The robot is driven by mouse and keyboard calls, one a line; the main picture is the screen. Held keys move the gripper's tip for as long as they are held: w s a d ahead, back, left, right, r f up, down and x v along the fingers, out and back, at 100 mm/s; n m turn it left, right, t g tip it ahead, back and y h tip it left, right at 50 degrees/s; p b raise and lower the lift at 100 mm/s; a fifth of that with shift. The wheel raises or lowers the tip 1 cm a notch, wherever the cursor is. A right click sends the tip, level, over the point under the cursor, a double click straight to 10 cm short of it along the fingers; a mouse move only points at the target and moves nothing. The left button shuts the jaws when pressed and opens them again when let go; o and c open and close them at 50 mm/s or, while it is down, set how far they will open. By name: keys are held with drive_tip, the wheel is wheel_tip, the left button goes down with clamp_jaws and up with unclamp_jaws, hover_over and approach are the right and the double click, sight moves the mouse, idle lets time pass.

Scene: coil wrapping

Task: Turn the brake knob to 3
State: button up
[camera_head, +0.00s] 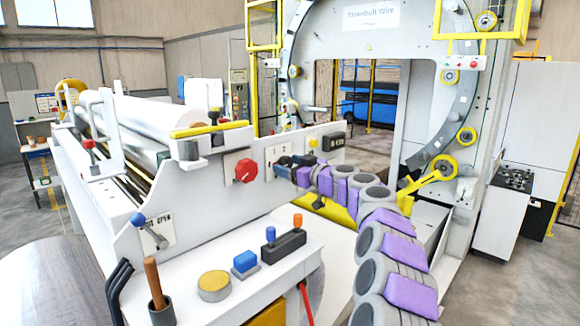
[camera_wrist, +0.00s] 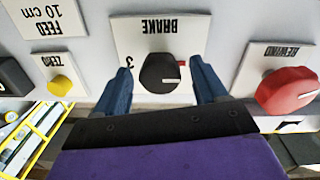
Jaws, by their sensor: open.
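The black brake knob (camera_wrist: 160,73) sits on a white plate (camera_wrist: 127,30) lettered BRAKE, which appears upside down in the wrist view. The knob's white pointer line points right in that view, toward a small red mark at the plate's edge. A digit that looks like a 3 shows left of the knob, partly hidden by a finger. My gripper (camera_wrist: 160,66) is open, with one blue finger on each side of the knob. Gaps show between the fingers and the knob. In the head view my gripper (camera_head: 284,166) is at the brake plate (camera_head: 275,154) and hides the knob.
The red REWIND knob (camera_wrist: 289,90) is close on the right in the wrist view. The yellow ZERO button (camera_wrist: 61,85) and FEED plate (camera_wrist: 50,16) are on the left. Below the panel, a ledge (camera_head: 275,262) carries buttons and levers. A large wrapping ring (camera_head: 450,75) stands behind.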

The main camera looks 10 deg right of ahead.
drive_tip(key=c, duration=1.1)
drive_tip(key=shift+o, duration=0.2)
